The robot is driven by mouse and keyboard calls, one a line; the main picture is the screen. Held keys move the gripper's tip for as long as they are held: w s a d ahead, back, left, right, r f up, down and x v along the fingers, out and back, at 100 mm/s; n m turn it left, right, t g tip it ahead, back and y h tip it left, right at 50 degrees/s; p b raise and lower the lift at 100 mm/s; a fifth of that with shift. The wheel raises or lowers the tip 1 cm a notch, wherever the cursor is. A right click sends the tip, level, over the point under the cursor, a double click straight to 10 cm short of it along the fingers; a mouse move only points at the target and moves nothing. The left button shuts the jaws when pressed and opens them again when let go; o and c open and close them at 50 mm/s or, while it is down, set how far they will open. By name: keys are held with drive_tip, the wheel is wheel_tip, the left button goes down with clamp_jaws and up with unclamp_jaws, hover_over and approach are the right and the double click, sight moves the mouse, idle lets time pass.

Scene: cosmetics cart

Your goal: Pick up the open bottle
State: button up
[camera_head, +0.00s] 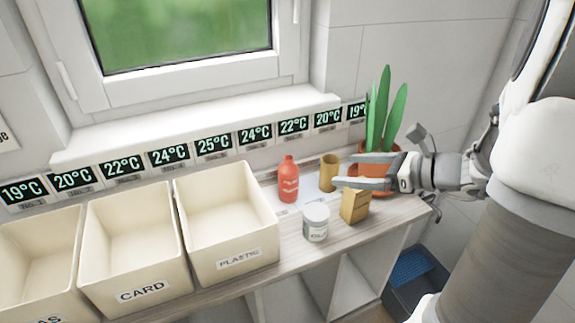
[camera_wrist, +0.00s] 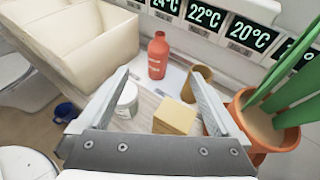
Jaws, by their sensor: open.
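A red bottle (camera_head: 288,182) with pale markings stands upright on the wooden counter, right of the PLASTIC bin; it also shows in the wrist view (camera_wrist: 157,60). No cap stands out on its narrow neck. My gripper (camera_head: 345,171) is open and empty, with its fingers pointing left toward the bottle. It is apart from the bottle, to its right, over the counter. In the wrist view the bottle appears beyond and between the fingertips (camera_wrist: 159,75).
Near the fingers are a brown cylinder (camera_head: 328,172), a yellow box (camera_head: 355,207) and a white jar (camera_head: 316,223). A potted plant (camera_head: 369,180) stands close beside my gripper. Cream bins (camera_head: 227,262) fill the left counter.

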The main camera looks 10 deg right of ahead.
sight(295, 168)
drive_tip(key=b+x, duration=0.2)
drive_tip(key=x, duration=1.5)
drive_tip(key=shift+a+b, duration=0.2)
drive_tip(key=shift+b, duration=0.2)
drive_tip(key=c, duration=1.4)
